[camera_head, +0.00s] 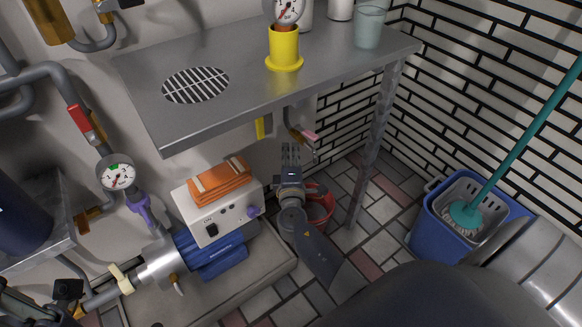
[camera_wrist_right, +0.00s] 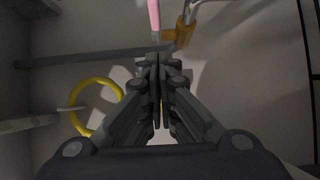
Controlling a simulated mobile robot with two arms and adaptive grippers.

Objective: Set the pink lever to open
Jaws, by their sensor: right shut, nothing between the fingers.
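The pink lever (camera_head: 310,135) is under the metal table, to the right of its yellow bracket. In the wrist view the pink lever (camera_wrist_right: 154,14) hangs at the top edge beside a brass valve body (camera_wrist_right: 182,34). My right gripper (camera_head: 290,148) is shut and empty just below and left of the lever in the head view. In the wrist view its closed fingertips (camera_wrist_right: 157,62) point up toward the lever, with a visible gap between. Part of the lever is cut off there. My left gripper does not show clearly.
A metal table (camera_head: 135,88) with a yellow stand (camera_head: 284,50) is above; its leg (camera_head: 375,140) is right of my gripper. An orange-topped pump box (camera_head: 222,215) is at left and a red bucket (camera_head: 325,205) below. A yellow ring (camera_wrist_right: 75,122) shows in the wrist view.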

